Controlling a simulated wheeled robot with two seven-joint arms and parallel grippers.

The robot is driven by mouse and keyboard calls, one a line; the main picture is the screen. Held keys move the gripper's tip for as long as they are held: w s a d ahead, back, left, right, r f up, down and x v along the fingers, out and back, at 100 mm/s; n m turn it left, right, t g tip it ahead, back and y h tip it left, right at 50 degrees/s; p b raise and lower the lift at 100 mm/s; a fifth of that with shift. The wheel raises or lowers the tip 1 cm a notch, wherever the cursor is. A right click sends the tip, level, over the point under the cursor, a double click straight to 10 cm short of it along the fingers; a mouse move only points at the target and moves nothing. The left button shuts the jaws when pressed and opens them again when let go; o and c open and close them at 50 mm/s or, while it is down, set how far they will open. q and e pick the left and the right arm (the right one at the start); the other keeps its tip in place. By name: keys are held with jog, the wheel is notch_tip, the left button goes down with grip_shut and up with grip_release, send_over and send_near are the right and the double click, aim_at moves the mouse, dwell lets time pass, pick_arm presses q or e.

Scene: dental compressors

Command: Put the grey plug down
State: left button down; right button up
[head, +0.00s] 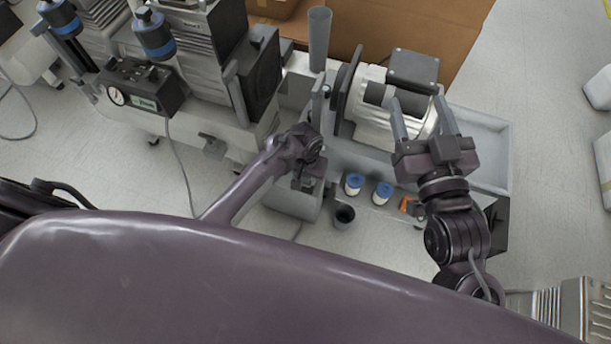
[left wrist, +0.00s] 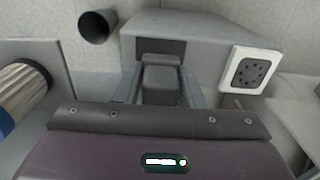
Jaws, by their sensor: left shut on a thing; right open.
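The grey plug (left wrist: 162,82) is a small dark grey block between the fingers of my left gripper (left wrist: 162,95) in the left wrist view. My left gripper is shut on it. In the head view my left gripper (head: 308,180) points down beside the grey bench, and the plug cannot be made out there. Whether the plug touches the surface below cannot be told. My right gripper (head: 421,118) is open, its two grey fingers apart over the pale motor cylinder, and no held thing shows between them.
A dark cup (head: 344,216) and two blue-capped jars (head: 353,183) (head: 382,192) stand near my left gripper. Compressors (head: 200,55) stand left, and a grey tray (head: 490,140) lies right.

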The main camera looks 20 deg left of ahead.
jog(key=shift+r, duration=0.25)
pick_arm(q)
jog(key=shift+f, duration=0.1)
jog(key=shift+f, duration=0.25)
pick_arm(e)
jog(key=shift+r+t, duration=0.35)
jog(key=shift+t, duration=0.05)
jog(key=shift+r, duration=0.1)
pick_arm(q)
jog(key=shift+f, duration=0.3)
jog(key=c, duration=0.9)
grip_release()
jog(key=shift+c, duration=0.2)
pick_arm(e)
jog(key=shift+r+t, duration=0.3)
jog(key=shift+r, duration=0.2)
